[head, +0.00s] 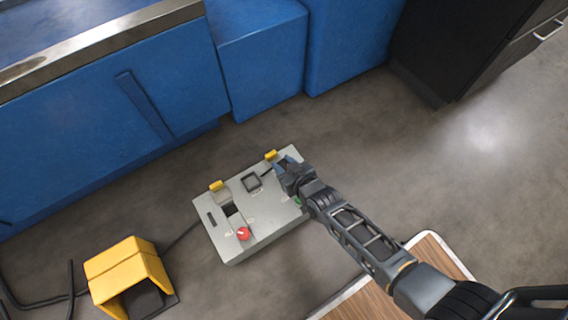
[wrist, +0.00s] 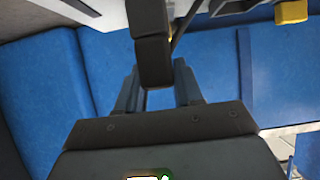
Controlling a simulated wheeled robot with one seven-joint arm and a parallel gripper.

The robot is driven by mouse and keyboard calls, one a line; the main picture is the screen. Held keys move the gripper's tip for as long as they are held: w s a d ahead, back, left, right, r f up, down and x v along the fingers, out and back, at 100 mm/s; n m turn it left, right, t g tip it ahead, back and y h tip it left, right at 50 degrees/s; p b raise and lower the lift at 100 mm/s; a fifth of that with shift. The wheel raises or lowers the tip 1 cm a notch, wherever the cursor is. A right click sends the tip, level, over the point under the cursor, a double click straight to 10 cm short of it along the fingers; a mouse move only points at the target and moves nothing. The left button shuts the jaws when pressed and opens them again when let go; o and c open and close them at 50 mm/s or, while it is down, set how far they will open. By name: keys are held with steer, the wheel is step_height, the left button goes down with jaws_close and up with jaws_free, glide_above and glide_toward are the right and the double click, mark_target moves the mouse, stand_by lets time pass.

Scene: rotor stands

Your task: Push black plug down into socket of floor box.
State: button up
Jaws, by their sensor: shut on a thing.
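The grey floor box (head: 263,222) stands on the floor in the head view. Its top has a dark square frame (head: 252,182) and a dark rectangular recess (head: 232,213); I cannot tell which is the socket. My gripper (head: 284,166) is at the box's far right part, low over its top. In the wrist view my gripper (wrist: 156,78) is shut on a dark block, the black plug (wrist: 152,55), which sits between the two fingers. The plug's far end runs out of the wrist picture, so its contact with the box is hidden. In the head view my gripper mostly covers the plug.
A yellow housing (head: 128,272) and black cables lie to the left. Blue cabinets (head: 110,120) stand behind.

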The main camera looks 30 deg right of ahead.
steer(key=shift+f+b, duration=0.3)
steer(key=shift+f+b, duration=0.3)
steer(key=shift+b, duration=0.05)
steer(key=shift+f+b, duration=0.6)
steer(key=shift+f, duration=0.05)
stand_by(0.4)
steer(key=shift+f+b, duration=0.3)
steer(key=shift+f, duration=0.05)
steer(key=shift+f+b, duration=0.4)
stand_by(1.1)
steer(key=o, duration=1.2)
steer(key=shift+r, duration=0.15)
steer(key=shift+r+p, duration=5.95)
steer(key=shift+r, duration=0.4)
